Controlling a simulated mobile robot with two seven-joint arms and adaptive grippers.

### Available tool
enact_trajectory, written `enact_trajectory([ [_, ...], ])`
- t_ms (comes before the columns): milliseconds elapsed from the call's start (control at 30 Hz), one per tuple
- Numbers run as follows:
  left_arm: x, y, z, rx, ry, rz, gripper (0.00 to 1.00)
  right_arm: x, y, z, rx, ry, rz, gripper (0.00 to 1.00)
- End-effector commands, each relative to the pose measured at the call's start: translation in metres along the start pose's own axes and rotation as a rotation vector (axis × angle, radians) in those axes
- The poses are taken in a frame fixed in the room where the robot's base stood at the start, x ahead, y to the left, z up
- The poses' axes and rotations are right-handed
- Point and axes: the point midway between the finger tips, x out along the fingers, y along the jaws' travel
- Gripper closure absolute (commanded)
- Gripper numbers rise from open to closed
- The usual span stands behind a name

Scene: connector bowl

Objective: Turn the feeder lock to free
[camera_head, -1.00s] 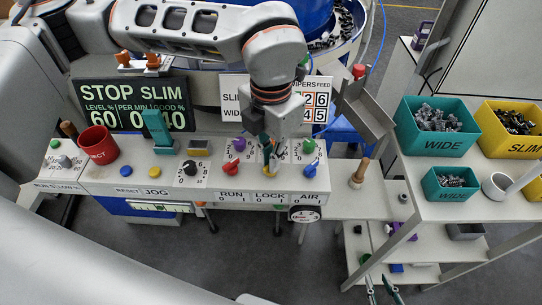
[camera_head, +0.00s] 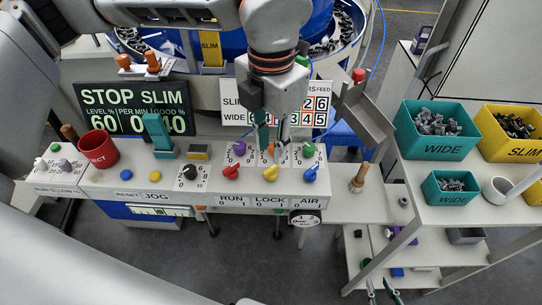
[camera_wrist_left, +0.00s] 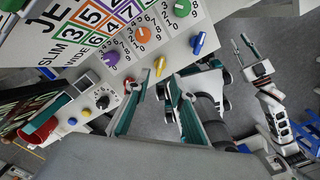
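The yellow feeder lock lever (camera_head: 270,173) sits above the LOCK label on the white panel, between a red lever (camera_head: 231,172) over RUN and a blue lever (camera_head: 310,174) over AIR. Its handle looks slanted; which mark it points to is not clear. My left gripper (camera_head: 271,150) hangs just above and behind it, fingers apart and empty. In the left wrist view the yellow lever (camera_wrist_left: 159,66) shows just beyond the spread teal fingertips (camera_wrist_left: 153,80), apparently untouched. My right gripper (camera_head: 380,289) is low at the bottom edge, its fingers apart; it also shows in the left wrist view (camera_wrist_left: 241,46).
Purple, orange and green knobs (camera_head: 309,149) line the panel behind the levers. A wooden-handled peg (camera_head: 360,176) and part bins (camera_head: 436,130) are on the right.

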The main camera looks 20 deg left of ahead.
Motion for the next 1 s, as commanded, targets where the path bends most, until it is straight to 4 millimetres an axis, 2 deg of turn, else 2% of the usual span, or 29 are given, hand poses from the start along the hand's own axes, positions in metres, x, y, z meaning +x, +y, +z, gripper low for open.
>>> enact_trajectory([
  [100, -0.025, 0.000, 0.001, -0.002, -0.003, 0.001, 0.76, 0.000, 0.000, 0.000, 0.001, -0.001, 0.000, 0.76],
  [333, -0.055, 0.000, 0.000, -0.002, 0.000, 0.000, 0.76, 0.000, -0.001, 0.001, 0.001, -0.001, -0.001, 0.76],
  [500, -0.062, 0.000, 0.000, 0.000, 0.001, 0.000, 0.76, 0.000, -0.001, 0.001, 0.001, -0.001, -0.001, 0.76],
  [900, -0.062, 0.000, 0.000, 0.000, 0.001, -0.001, 0.76, 0.000, -0.001, 0.001, 0.001, -0.001, -0.001, 0.76],
  [1000, -0.069, 0.000, -0.001, 0.000, -0.005, 0.003, 0.76, -0.002, 0.001, -0.006, 0.000, 0.004, 0.001, 0.76],
])
